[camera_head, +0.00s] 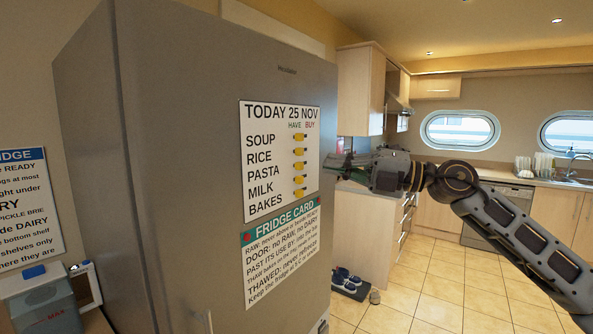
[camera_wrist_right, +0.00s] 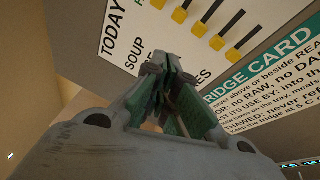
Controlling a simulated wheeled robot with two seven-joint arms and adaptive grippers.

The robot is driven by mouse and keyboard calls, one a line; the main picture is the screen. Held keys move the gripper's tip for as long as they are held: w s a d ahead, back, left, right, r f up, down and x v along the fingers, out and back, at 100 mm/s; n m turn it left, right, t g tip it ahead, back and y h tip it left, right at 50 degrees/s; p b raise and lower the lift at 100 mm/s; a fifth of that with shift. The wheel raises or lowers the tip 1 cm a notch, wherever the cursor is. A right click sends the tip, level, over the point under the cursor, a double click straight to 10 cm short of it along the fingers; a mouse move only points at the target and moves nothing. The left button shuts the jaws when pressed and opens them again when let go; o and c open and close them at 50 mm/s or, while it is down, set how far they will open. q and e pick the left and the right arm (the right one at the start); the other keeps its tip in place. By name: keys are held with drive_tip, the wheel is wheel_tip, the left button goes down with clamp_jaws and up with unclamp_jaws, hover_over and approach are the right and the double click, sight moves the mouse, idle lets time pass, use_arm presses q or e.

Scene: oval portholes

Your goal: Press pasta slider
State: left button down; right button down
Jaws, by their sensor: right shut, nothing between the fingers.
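The pasta slider (camera_head: 298,166) is the middle of several yellow sliders on the white list on the fridge door, in line with the word PASTA. Its yellow knob sits at the left, HAVE end of a short black track. In the right wrist view the pasta slider (camera_wrist_right: 200,30) shows beyond the fingertips, with its word hidden behind the gripper. My right gripper (camera_head: 334,167) is to the right of the list, near the fridge's right edge, apart from the slider. In the wrist view the right gripper (camera_wrist_right: 166,72) is shut and empty. My left gripper is not in view.
The soup (camera_head: 299,137), rice (camera_head: 298,152), milk (camera_head: 298,180) and bakes (camera_head: 299,193) sliders sit close above and below, knobs also left. A green-headed fridge card (camera_head: 282,255) hangs below. Open tiled floor (camera_head: 440,295) lies right of the fridge (camera_head: 170,150).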

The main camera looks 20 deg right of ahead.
drive_tip(key=m, duration=0.1)
drive_tip(key=f, duration=0.1)
drive_tip(key=f+m+g, duration=0.1)
drive_tip(key=shift+s+a+f+m+h, duration=0.1)
drive_tip(key=shift+s+a+m+h, duration=0.2)
drive_tip(key=shift+s+h, duration=0.1)
drive_tip(key=shift+w+a, duration=0.1)
drive_tip(key=shift+w, duration=0.05)
